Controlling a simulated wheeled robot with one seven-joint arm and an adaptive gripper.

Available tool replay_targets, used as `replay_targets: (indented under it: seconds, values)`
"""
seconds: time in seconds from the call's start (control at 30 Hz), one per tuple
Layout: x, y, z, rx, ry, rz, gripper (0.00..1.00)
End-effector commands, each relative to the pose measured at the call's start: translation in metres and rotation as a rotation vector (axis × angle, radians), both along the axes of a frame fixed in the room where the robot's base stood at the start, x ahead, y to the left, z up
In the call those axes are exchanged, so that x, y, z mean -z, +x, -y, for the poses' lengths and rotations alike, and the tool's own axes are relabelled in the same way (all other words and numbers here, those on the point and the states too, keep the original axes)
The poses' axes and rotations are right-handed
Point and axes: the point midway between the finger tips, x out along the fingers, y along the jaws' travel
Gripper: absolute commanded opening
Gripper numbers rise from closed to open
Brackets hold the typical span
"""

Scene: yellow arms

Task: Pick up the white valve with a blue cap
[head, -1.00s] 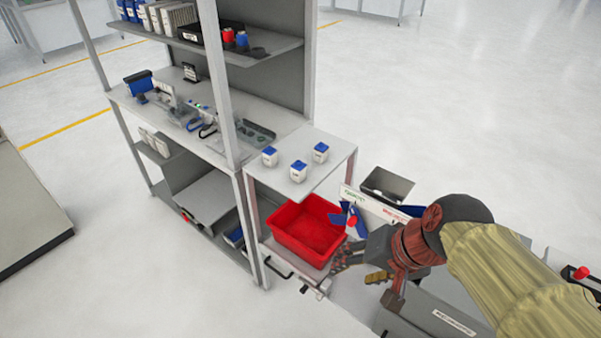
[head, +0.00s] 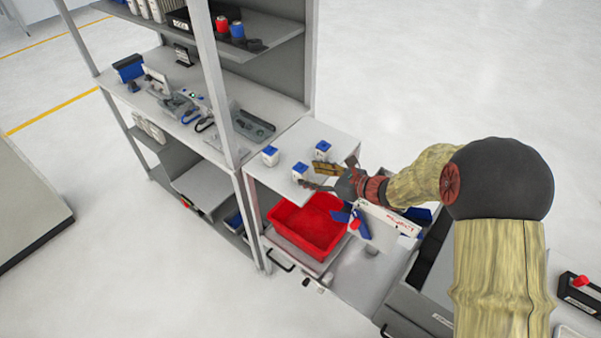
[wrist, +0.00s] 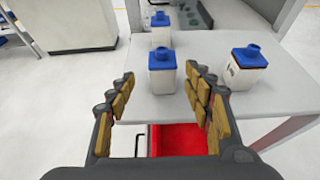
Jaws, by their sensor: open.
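Three white valves with blue caps stand upright on a light grey tabletop (head: 335,138). The nearest valve (head: 300,171) is in front of my gripper and shows centred between the fingers in the wrist view (wrist: 162,74). A second valve (head: 270,156) stands behind it, at the top in the wrist view (wrist: 161,38). A third valve (head: 323,148) stands to the right in the wrist view (wrist: 248,72). My gripper (head: 311,176) is open and empty, its fingers spread at either side of the nearest valve's line. Whether the fingertips reach beside it is unclear.
A red bin (head: 315,228) sits below the tabletop, also low in the wrist view (wrist: 175,140). A shelf unit with a grey post (head: 215,90) and a cluttered workbench (head: 150,92) stand to the left. Blue parts and a white labelled panel (head: 390,216) are under my arm.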

Motion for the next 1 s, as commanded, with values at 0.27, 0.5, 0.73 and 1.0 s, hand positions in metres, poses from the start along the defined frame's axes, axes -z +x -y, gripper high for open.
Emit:
replay_targets:
  seconds: [0.27,0.5,0.73,1.0]
  values:
    - [0.014,0.014,-0.015,-0.004,-0.003,0.000,0.52]
    - [0.028,0.034,-0.037,-0.004,-0.003,0.002,0.52]
    - [0.029,0.037,-0.040,-0.003,-0.003,0.003,0.52]
    - [0.028,0.037,-0.039,-0.003,-0.003,0.003,0.38]
